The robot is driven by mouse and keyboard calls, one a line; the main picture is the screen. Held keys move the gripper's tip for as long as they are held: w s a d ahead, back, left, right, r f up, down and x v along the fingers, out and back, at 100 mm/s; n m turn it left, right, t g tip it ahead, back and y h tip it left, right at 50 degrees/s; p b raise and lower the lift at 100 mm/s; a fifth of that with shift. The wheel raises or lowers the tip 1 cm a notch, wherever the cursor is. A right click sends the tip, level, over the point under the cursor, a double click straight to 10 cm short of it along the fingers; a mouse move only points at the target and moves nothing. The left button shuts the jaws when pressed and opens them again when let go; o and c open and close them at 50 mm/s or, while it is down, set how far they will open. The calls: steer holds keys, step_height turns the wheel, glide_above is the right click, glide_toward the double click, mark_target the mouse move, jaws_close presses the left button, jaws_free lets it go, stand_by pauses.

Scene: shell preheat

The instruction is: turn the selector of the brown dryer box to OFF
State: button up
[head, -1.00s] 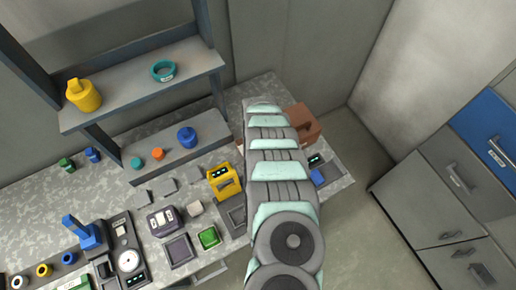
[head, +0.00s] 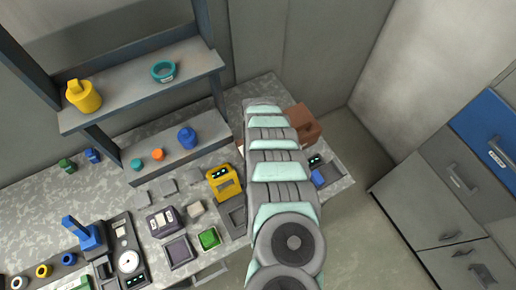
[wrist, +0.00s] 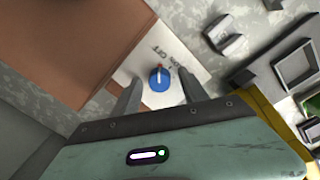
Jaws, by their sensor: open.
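The brown dryer box (head: 302,124) stands at the back right of the bench in the head view, partly hidden behind my arm. In the wrist view the box (wrist: 75,45) fills the upper left. A white panel (wrist: 136,63) beside it carries dark ON and OFF lettering. The blue round selector (wrist: 158,80) sits on this panel, with a white line and a red mark at its upper edge. I cannot tell exactly which word it points at. My gripper (wrist: 160,95) is open, with one finger on each side of the selector's near side. Contact cannot be made out. The head view hides the gripper.
A yellow device (head: 223,182) stands left of my arm, and a grey device with a blue part (head: 318,178) stands right of it. Small grey blocks (head: 168,187) lie on the bench further left. A shelf (head: 150,85) rises at the back left.

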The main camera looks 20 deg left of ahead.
step_height(320, 180, up, 11)
steer(key=shift+s+p, duration=0.3)
steer(key=shift+f, duration=0.15)
stand_by(0.6)
